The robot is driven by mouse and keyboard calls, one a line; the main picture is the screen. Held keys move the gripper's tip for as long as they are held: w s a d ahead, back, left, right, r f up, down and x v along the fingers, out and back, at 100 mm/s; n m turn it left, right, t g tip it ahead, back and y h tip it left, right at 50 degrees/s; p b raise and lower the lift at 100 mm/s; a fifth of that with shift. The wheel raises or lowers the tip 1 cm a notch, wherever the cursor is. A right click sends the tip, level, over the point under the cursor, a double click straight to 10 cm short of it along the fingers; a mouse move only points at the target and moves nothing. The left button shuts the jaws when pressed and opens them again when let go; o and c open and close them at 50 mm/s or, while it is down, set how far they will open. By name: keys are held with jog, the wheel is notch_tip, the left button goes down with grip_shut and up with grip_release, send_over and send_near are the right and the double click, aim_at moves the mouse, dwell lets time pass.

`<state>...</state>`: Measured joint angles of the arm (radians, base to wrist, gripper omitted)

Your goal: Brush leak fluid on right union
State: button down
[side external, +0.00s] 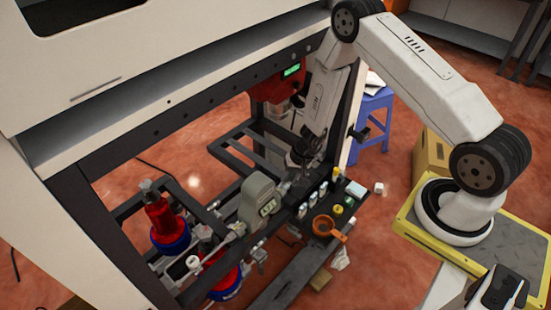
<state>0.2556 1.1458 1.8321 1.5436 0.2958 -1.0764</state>
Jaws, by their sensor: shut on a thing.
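My gripper (301,154) points down inside the dark frame, just above and right of the grey meter. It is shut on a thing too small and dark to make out. A brush cannot be told apart here. Metal pipe fittings (258,252) sit left of the tool tray, below the meter; I cannot tell which one is the right union. An orange-brown cup (322,225) with an orange handle stands on the dark tray (305,235); its contents are not clear. My gripper is apart from the cup, up and to its left.
The grey meter (262,198) stands close to my gripper. Small bottles (313,198) and yellow-capped items (337,209) crowd the tray. Red-and-blue units (165,222) stand left. A red box (278,87) with a green display hangs above. A blue stool (371,125) is behind.

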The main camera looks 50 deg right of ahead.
jog(key=shift+f, duration=0.45)
dwell(0.6)
jog(key=shift+d+r, duration=0.15)
jog(key=shift+d, duration=1.3)
jog(key=shift+d, duration=1.4)
jog(key=shift+a, duration=0.1)
jog(key=shift+a+f, duration=0.2)
jog(key=shift+a, duration=1.15)
jog(key=shift+a, duration=0.1)
